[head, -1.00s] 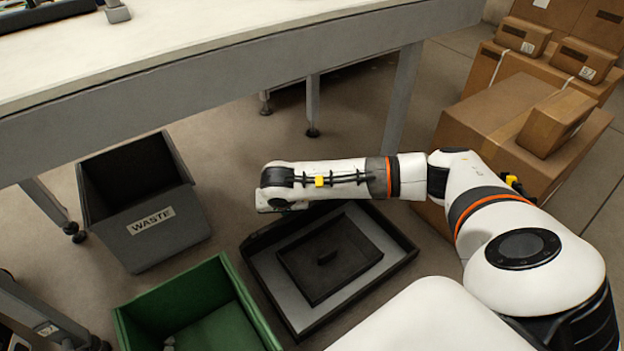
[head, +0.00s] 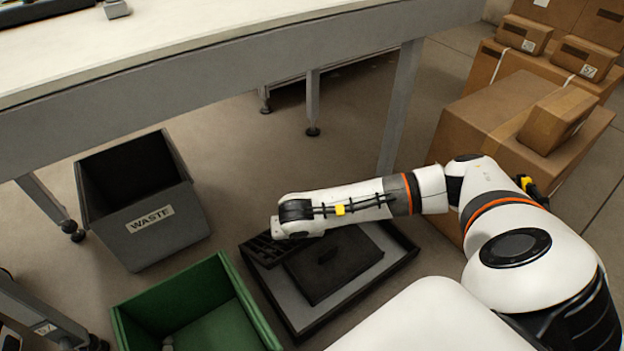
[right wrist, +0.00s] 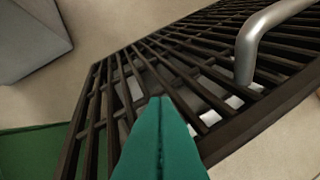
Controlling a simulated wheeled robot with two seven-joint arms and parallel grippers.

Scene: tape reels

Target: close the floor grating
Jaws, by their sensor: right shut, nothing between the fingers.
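The floor grating shows in the right wrist view (right wrist: 175,65) as a dark barred panel with a bent grey metal handle (right wrist: 260,40). It looks tilted, with pale surface showing through its gaps. In the head view a barred part of the grating (head: 264,250) shows at the far left of the dark floor frame (head: 352,290), left of my right wrist. My right gripper's green fingers (right wrist: 160,100) are shut and empty, in front of the bars; I cannot tell whether they touch. The head view hides these fingers behind the arm. My left gripper is not in view.
A dark plate with a small knob (head: 335,268) lies inside the frame. A green bin (head: 245,300) stands close to its left, a grey WASTE bin (head: 150,235) farther left. Cardboard boxes (head: 490,115) stand right. A table (head: 230,65) spans the back.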

